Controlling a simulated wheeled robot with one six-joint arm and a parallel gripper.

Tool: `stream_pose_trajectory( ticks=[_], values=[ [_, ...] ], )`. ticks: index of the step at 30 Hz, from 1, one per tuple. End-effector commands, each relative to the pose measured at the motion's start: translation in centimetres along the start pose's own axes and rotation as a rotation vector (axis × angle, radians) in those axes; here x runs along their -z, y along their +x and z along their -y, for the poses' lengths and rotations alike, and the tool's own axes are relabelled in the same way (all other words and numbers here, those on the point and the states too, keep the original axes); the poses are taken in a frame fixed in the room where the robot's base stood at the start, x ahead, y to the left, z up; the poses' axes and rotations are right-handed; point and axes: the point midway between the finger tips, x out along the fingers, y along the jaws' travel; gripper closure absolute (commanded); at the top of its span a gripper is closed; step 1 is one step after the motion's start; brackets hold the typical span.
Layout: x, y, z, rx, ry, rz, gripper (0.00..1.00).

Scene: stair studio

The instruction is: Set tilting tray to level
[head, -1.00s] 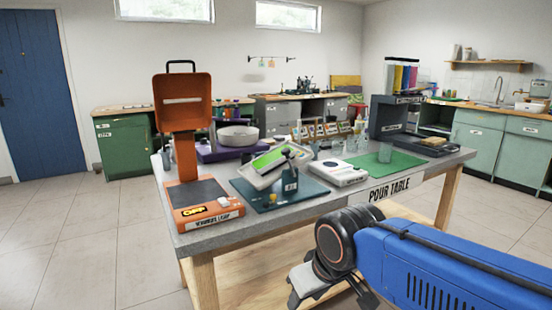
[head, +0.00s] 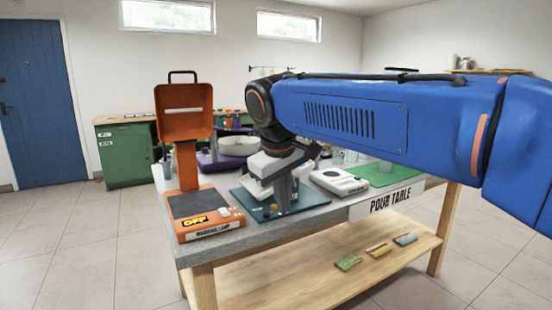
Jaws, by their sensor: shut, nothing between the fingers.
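The tilting tray (head: 257,189) is on the pour table, above a dark teal base plate (head: 318,196). My gripper (head: 284,178) is down at the tray, in front of it, and hides most of it. Only a pale edge of the tray shows left of the gripper, so its present tilt cannot be judged. The gripper's fingers look close together, with nothing seen between them. Whether they touch the tray cannot be told.
A white device (head: 339,181) and a green mat (head: 385,173) lie to the right. A purple stand with a pale bowl (head: 238,145) is behind. My arm covers the back right.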

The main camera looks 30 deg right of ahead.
Motion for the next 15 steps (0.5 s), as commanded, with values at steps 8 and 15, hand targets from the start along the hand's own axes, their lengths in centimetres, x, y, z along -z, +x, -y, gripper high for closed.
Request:
stream_pose_trajectory(
  ticks=[8,15],
  values=[
    [8.4,-5.6,-2.5,-0.096,-0.067,0.094,1.00],
    [14.0,-9.2,-3.5,-0.167,-0.094,0.167,1.00]
  ],
)
